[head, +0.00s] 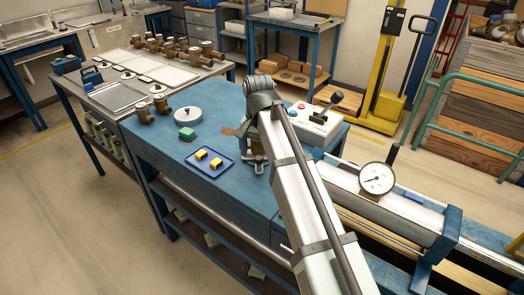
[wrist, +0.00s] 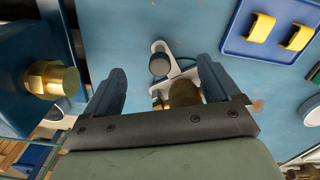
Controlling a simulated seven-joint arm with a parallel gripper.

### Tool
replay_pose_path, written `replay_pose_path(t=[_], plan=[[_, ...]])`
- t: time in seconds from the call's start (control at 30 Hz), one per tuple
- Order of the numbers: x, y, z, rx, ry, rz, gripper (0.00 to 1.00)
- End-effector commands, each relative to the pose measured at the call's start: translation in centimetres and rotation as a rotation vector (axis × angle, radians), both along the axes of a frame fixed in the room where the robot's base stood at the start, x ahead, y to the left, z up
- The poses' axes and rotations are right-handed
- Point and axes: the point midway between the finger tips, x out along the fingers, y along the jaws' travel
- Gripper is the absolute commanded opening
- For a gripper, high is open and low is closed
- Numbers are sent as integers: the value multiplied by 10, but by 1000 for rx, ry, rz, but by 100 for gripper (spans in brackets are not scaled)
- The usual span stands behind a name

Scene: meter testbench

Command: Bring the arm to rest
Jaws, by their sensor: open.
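My gripper (wrist: 161,68) is open in the wrist view, its two dark blue fingers spread apart over the blue bench top (head: 226,111). Between and beyond the fingers are a white bracket with a grey round knob (wrist: 160,64) and a brass fitting (wrist: 184,93). The fitting is partly hidden by the gripper's crossbar, and I cannot tell whether anything touches it. In the head view my arm reaches from the bottom edge over the bench, and its links hide most of the gripper (head: 257,160).
A control box with a lever (head: 315,122) and a dial gauge (head: 376,178) stand to the right. Bench top between tray and front edge is clear.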

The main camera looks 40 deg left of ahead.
Motion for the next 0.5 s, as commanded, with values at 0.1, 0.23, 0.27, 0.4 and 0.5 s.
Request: replay_pose_path(t=[0.1,0.23,0.27,0.4,0.5], plan=[[0,0,-3,0,0,0,89],[0,0,-6,0,1,0,89],[0,0,-7,0,1,0,89],[0,0,-10,0,1,0,89],[0,0,-10,0,0,0,89]])
